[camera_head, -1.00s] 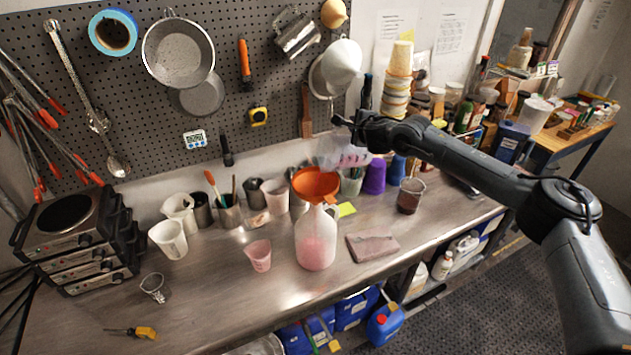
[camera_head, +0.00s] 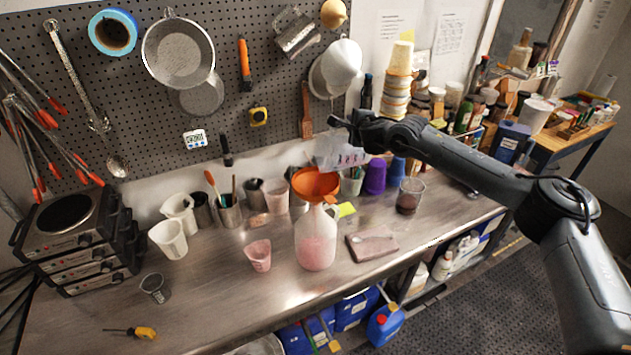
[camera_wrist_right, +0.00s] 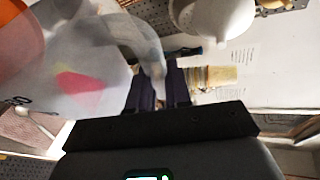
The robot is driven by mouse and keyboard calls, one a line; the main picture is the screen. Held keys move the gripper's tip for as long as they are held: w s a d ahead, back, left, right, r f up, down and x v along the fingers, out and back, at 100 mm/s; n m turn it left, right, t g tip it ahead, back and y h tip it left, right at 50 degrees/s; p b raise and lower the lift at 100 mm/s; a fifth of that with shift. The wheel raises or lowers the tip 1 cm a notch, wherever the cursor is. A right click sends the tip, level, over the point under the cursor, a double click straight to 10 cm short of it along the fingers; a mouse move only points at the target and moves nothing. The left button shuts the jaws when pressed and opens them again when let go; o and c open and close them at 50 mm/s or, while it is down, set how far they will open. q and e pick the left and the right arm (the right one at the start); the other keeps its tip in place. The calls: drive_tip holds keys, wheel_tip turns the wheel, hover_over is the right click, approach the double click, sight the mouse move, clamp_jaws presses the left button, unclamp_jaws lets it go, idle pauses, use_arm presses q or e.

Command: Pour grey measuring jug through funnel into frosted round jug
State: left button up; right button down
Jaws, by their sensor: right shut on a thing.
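The grey measuring jug (camera_head: 338,151) is translucent, with pink showing low on its right side. My right gripper (camera_head: 346,122) is shut on it and holds it in the air just above and right of the orange funnel (camera_head: 315,183). In the right wrist view the jug (camera_wrist_right: 85,50) fills the left of the picture beside the fingers (camera_wrist_right: 157,88), and part of the funnel (camera_wrist_right: 18,48) shows at the left edge. The funnel sits in the mouth of the frosted round jug (camera_head: 316,243), which stands upright on the bench with pink liquid inside. No stream is clear to me. My left gripper is out of view.
A beaker of dark liquid (camera_head: 410,195) stands farther right. Cups and tool pots line the wall behind.

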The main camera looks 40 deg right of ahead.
drive_tip(key=shift+a+r, duration=0.15)
drive_tip(key=shift+a, duration=0.15)
idle(0.4)
drive_tip(key=shift+w+a+r, duration=0.1)
drive_tip(key=shift+a+r, duration=0.05)
idle(0.4)
drive_tip(key=shift+m+y, duration=0.3)
drive_tip(key=shift+m, duration=0.5)
drive_tip(key=d+f, duration=0.2)
drive_tip(key=d, duration=0.1)
drive_tip(key=s+d, duration=0.1)
drive_tip(key=d, duration=0.1)
drive_tip(key=shift+f, duration=0.4)
drive_tip(key=d+f+m+y+b, duration=0.3)
drive_tip(key=d+f+m+b, duration=0.1)
drive_tip(key=f+b, duration=0.5)
drive_tip(key=d+f+m+t+y+b, duration=0.1)
drive_tip(key=d+f+m+y+b, duration=0.3)
drive_tip(key=f+b, duration=0.5)
drive_tip(key=shift+s+d+f+m+b, duration=0.35)
drive_tip(key=shift+s+d+f+m, duration=0.1)
drive_tip(key=shift+d+f, duration=0.35)
